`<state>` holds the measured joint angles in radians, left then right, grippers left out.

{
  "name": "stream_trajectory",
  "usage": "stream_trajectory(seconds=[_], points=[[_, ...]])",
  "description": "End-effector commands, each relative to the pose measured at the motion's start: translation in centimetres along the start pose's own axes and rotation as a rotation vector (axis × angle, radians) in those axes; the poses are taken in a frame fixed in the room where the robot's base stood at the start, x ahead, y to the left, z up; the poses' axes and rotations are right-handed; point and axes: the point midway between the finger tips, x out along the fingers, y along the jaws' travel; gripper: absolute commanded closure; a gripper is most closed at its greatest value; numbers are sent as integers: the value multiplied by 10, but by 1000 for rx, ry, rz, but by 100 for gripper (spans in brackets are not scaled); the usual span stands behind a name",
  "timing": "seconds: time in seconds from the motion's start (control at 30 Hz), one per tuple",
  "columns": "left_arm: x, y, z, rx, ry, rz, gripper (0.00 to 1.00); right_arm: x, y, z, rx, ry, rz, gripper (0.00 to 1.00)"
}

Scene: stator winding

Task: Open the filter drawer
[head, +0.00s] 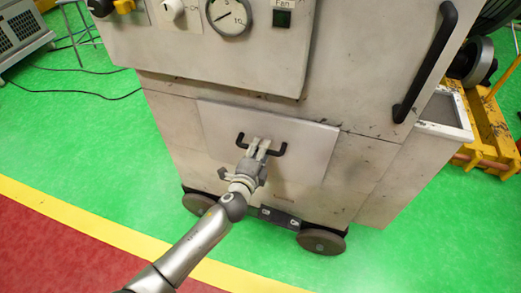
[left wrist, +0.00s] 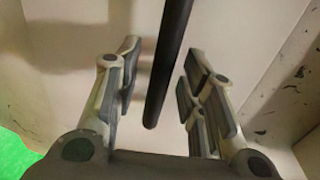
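The filter drawer (head: 315,150) is a pale rectangular panel on the front of the grey machine, and it looks flush with the front. A dark bar handle (head: 277,151) runs across it. My left gripper (head: 262,146) is in front of the handle. In the left wrist view the handle (left wrist: 170,60) lies between the two spread fingers, with a gap to each side. The left gripper (left wrist: 160,95) is open there. My right gripper is in neither view.
The machine stands on dark wheels (head: 321,241). A gauge (head: 229,15) and knobs are on the panel above the drawer. A long dark handle (head: 426,62) is at upper right. Yellow framework (head: 484,130) stands at right. Green floor in front is clear.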

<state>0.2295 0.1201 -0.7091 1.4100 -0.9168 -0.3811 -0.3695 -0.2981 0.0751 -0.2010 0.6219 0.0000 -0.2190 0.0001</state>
Motion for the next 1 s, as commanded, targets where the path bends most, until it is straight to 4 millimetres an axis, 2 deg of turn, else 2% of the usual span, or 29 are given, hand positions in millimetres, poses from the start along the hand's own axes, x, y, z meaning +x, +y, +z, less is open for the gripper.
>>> stream_trajectory(seconds=[0.37,0.4,0.7,1.0], points=[[7,0,0,-1,1,0,63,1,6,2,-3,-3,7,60],[7,0,0,-1,1,0,64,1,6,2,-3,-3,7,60],[7,0,0,-1,1,0,100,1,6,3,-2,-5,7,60],[7,0,0,0,0,1,100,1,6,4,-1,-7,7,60]])
